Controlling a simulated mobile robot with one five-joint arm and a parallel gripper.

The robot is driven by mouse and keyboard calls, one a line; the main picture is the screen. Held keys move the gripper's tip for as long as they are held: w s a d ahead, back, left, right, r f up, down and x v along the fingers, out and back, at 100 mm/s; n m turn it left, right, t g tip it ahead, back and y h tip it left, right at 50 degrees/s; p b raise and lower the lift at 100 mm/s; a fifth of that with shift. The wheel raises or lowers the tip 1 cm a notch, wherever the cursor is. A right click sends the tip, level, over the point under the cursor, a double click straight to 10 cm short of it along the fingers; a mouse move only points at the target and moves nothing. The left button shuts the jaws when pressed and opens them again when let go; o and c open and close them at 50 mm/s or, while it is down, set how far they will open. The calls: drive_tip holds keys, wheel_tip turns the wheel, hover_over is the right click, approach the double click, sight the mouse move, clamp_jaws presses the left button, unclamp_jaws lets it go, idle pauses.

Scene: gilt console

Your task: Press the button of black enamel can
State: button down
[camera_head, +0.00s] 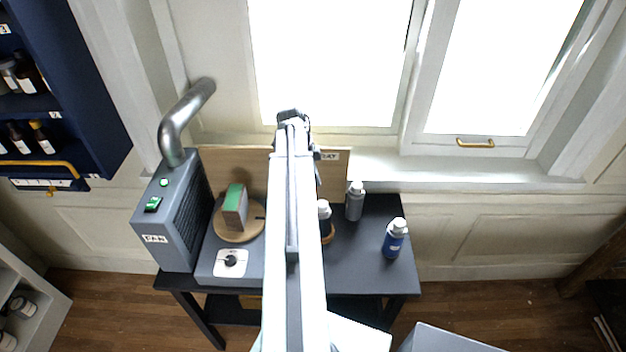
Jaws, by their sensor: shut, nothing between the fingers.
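A dark spray can with a white cap (325,212) stands on the black table, just right of my arm. It looks like the black enamel can, but my arm hides part of it and its label cannot be read. My gripper (292,117) is at the far end of my raised arm, above and beyond the can in the picture, in front of the window's lower edge. Its fingers are shut and hold nothing. The gripper is apart from the can, though its exact height cannot be told.
A grey can (354,204) and a blue can (393,242) stand to the right on the black table (350,262). To the left are a grey fan box (170,225) with a metal pipe and a round wooden turntable (238,235) bearing a green-topped block. A board stands behind.

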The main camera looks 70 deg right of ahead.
sight(322, 203)
drive_tip(key=b+x, duration=0.2)
drive_tip(key=x, duration=0.1)
drive_tip(key=b+x, duration=0.3)
drive_tip(key=w+b+x, duration=0.1)
drive_tip(key=b+x, duration=0.1)
drive_tip(key=x, duration=0.1)
drive_tip(key=shift+a+f, duration=0.2)
drive_tip(key=shift+f, duration=0.1)
